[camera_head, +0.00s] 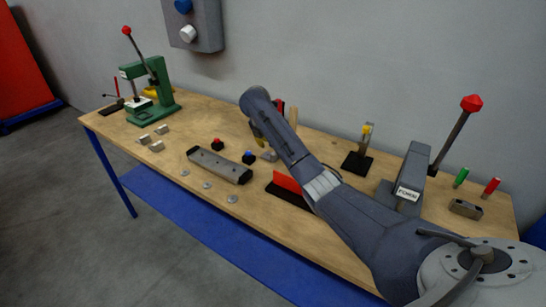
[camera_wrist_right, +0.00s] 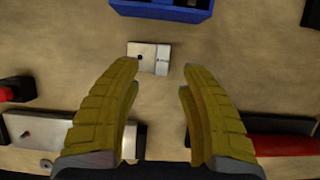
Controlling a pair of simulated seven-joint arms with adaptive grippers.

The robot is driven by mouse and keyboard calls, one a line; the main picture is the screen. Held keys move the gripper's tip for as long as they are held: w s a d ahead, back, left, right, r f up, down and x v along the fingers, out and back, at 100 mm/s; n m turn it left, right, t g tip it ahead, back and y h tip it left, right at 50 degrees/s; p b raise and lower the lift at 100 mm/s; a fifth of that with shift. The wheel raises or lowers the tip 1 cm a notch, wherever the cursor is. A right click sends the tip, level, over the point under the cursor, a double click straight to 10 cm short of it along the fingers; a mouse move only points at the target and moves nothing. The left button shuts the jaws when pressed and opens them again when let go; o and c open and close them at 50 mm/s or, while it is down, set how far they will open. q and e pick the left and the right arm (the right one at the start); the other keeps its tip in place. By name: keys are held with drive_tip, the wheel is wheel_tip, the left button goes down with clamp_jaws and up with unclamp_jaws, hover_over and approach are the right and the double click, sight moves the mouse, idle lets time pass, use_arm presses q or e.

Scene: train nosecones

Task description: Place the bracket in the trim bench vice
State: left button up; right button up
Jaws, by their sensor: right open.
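A small metal piece with a dark hole, which looks like the bracket (camera_wrist_right: 148,57), lies flat on the bench just beyond my right fingertips in the right wrist view. A small grey piece that looks like it shows beside my right arm in the head view (camera_head: 269,155). I cannot tell for sure which fixture is the trim bench vice. My left gripper is out of view.
A long grey bar (camera_head: 218,163) and a red-and-black piece (camera_head: 288,186) lie near the front. A blue bin (camera_wrist_right: 165,9) stands at the back. A green press (camera_head: 155,90) is at left and a grey lever press (camera_head: 408,180) at right. Small blocks and discs lie front left.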

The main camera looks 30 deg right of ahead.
drive_tip(key=shift+x, duration=3)
drive_tip(key=shift+s+d, duration=0.1)
drive_tip(key=shift+s, duration=0.05)
drive_tip(key=shift+c, duration=0.5)
clamp_jaws()
